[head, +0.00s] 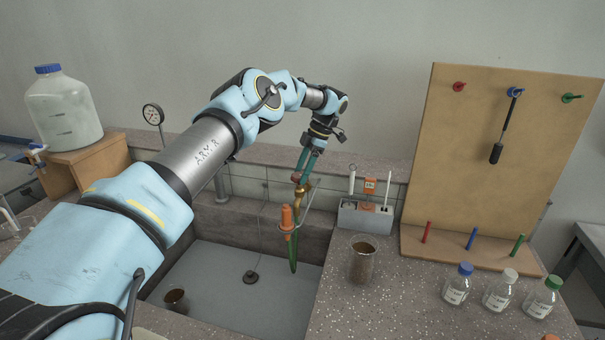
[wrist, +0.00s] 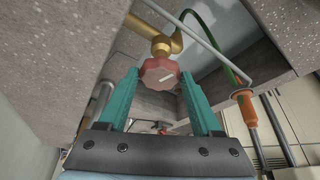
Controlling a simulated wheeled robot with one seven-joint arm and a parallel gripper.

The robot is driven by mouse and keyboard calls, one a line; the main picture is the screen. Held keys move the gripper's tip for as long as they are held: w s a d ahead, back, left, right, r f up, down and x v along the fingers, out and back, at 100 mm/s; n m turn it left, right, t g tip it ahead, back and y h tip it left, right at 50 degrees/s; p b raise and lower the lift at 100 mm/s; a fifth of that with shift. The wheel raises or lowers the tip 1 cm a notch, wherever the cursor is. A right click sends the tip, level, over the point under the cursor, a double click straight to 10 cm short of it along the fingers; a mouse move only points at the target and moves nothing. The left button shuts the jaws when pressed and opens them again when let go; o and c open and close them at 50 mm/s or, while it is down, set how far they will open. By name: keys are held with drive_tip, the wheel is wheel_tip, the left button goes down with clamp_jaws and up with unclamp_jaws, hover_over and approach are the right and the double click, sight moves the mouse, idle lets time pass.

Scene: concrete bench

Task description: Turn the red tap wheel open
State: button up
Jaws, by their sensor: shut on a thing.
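The red tap wheel (wrist: 160,72) is a faceted knob with a pale mark on its face, in the upper middle of the wrist view. It sits on the brass tap (wrist: 158,40), which also shows in the head view (head: 303,190) above the sink. My gripper (wrist: 161,76) has its two teal fingers on either side of the wheel and is shut on it. In the head view my gripper (head: 301,178) points down at the tap, and the wheel is mostly hidden there.
A green hose (head: 293,255) and an orange fitting (head: 287,220) hang beside the tap over the sink (head: 215,270). A grey caddy (head: 365,217) and a brown-filled beaker (head: 362,262) stand close to the right. A peg board (head: 480,150) stands farther right.

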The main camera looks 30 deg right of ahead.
drive_tip(key=shift+w+d+n+g, duration=0.15)
drive_tip(key=shift+n+g, duration=0.15)
drive_tip(key=shift+n, duration=0.4)
drive_tip(key=shift+d+r+n, duration=0.2)
drive_tip(key=shift+d+n, duration=0.1)
drive_tip(key=shift+n, duration=0.5)
drive_tip(key=shift+g, duration=0.3)
drive_tip(key=shift+a, duration=0.15)
drive_tip(key=shift+a+f+n, duration=0.2)
drive_tip(key=shift+n, duration=0.2)
drive_tip(key=shift+a, duration=0.1)
drive_tip(key=o, duration=1.4)
drive_tip(key=shift+c, duration=0.2)
